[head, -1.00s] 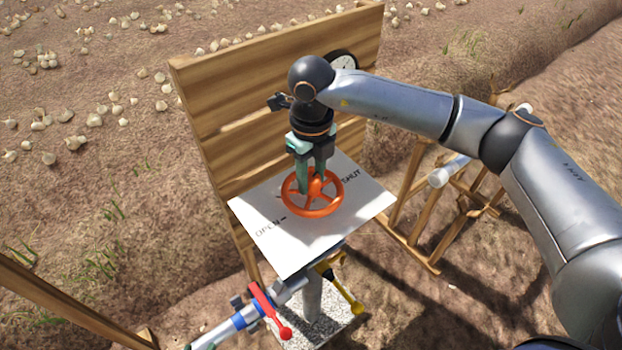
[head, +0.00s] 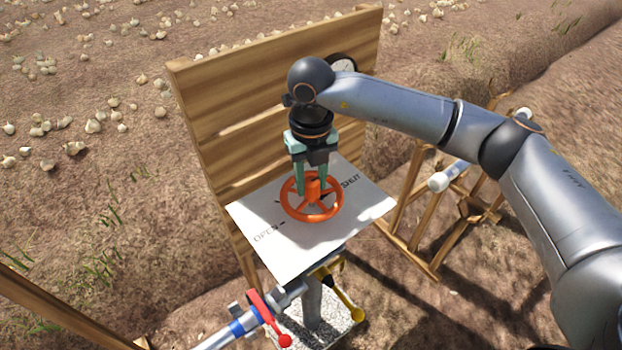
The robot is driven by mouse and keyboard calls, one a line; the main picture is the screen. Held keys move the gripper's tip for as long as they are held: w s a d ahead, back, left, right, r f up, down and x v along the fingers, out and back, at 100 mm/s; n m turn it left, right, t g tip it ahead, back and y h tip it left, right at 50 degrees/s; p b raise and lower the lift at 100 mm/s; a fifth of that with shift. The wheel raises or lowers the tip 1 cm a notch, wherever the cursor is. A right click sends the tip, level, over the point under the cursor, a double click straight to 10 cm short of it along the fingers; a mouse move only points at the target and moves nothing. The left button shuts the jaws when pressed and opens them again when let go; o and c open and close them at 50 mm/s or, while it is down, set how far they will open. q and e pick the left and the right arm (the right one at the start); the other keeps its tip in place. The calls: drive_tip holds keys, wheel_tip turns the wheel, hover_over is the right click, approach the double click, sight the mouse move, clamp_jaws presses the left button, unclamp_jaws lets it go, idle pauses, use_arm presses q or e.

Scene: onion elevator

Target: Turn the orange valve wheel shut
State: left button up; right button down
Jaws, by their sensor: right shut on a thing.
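The orange valve wheel (head: 312,217) lies flat above a white plate (head: 268,252) marked OPEN at the left and SHUT at the right. My right gripper (head: 311,188) points down over the wheel, its green fingers on either side of the wheel's central hub. It is shut on the wheel at the hub. The fingertips partly hide the spokes behind them. My left gripper does not show.
A wooden plank board (head: 228,120) stands behind the plate, with a dial gauge (head: 342,62) at its top right. Below the plate are a red lever (head: 268,318) and a yellow lever (head: 342,293) on pipes. A wooden frame (head: 425,215) stands at right.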

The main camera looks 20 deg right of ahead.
sight(311, 180)
drive_tip(key=c, duration=0.5)
unclamp_jaws()
wheel_tip(311, 180, up, 13)
drive_tip(key=shift+f, duration=0.2)
idle(0.4)
